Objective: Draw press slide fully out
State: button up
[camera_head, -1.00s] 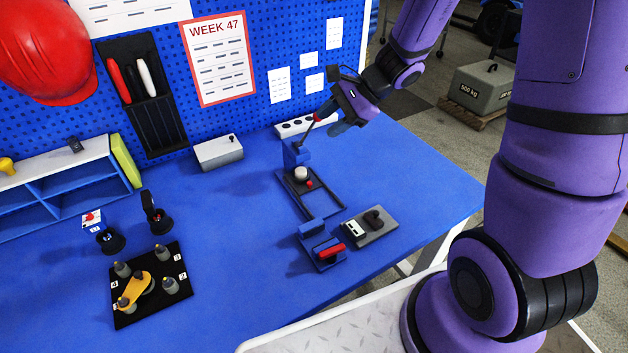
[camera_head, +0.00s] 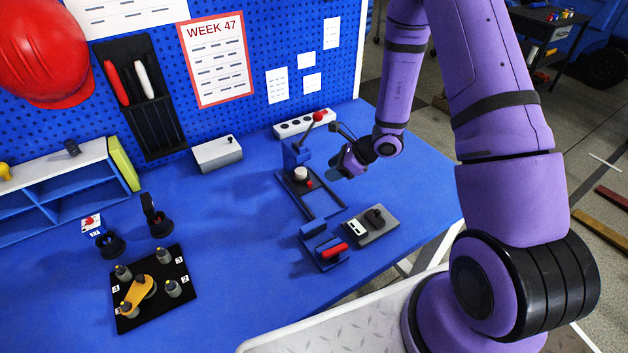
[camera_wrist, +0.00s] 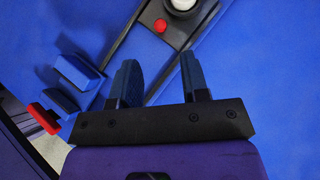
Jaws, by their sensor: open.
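The press (camera_head: 297,158) is a blue post with a lever ending in a red ball (camera_head: 318,116), tilted up to the right. Under it, a dark slide carriage (camera_head: 297,188) bears a pale cylinder (camera_head: 301,174) and a red knob (camera_head: 309,183). It sits at the far end of two dark rails (camera_head: 322,205), which run toward blue blocks (camera_head: 313,228) and a red handle (camera_head: 335,250). My gripper (camera_head: 336,172) is open and empty, right of the carriage and apart from it. In the wrist view, my open fingers (camera_wrist: 160,75) point toward the rails, with the red knob (camera_wrist: 160,26) beyond.
A grey plate with a black knob (camera_head: 376,216) lies right of the rails. A white block with holes (camera_head: 303,124) and a white box (camera_head: 217,153) stand behind. A black fixture with a yellow arm (camera_head: 137,290) is front left.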

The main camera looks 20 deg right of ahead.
aim_at(310, 182)
jog(key=x, duration=0.8)
jog(key=shift+w+a+f, duration=0.1)
jog(key=shift+c, duration=0.2)
grip_shut()
